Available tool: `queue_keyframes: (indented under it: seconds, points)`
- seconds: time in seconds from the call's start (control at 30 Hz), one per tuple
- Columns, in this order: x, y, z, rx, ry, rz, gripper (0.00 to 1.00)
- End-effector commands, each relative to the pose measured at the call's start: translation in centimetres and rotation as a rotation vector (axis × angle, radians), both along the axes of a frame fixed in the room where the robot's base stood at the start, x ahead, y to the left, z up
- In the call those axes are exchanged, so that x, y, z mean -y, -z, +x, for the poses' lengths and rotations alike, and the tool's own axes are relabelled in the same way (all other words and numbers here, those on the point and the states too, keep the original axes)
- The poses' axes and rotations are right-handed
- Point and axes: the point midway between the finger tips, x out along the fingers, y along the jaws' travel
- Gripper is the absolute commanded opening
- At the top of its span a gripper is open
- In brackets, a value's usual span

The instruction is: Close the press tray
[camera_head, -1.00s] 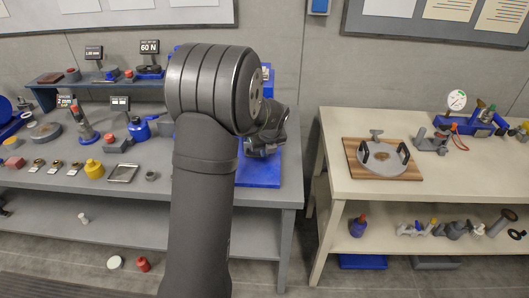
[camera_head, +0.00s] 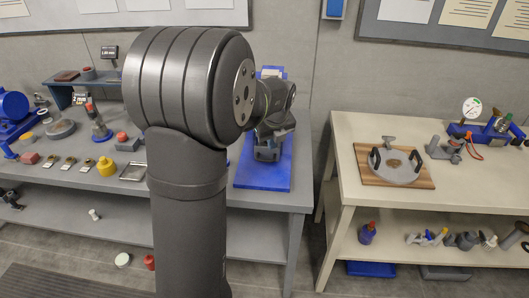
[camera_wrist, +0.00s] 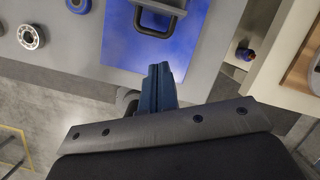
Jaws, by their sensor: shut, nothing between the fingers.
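The press stands on a blue base plate (camera_head: 262,178) at the right end of the grey bench. My arm covers most of the press in the head view, so how far its tray is out cannot be told. In the wrist view, a dark U-shaped handle (camera_wrist: 141,24), seemingly the tray's, lies over the blue plate (camera_wrist: 117,40) at the top edge. My gripper (camera_wrist: 160,68) is shut and empty. Its fingertips point at the handle from just below it in the picture, with a small visible gap. The fingertips are not clear in the head view.
Left on the grey bench (camera_head: 225,196) stand a yellow container (camera_head: 106,168), a flat square tray (camera_head: 132,172) and several small parts. A cream bench (camera_head: 345,190) stands to the right past a gap, with a round fixture on a wooden board (camera_head: 422,182). A ring (camera_wrist: 31,37) lies left of the plate.

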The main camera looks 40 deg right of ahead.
Motion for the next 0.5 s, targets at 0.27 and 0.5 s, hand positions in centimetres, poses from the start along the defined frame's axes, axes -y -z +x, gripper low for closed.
queue_keyframes:
  seconds: [0.27, 0.5]
  points:
    - [-8.0, 1.4, 2.6, -0.375, -0.453, -0.223, 0.0]
    - [-11.4, 0.5, 4.2, -0.591, -0.729, -0.425, 0.0]
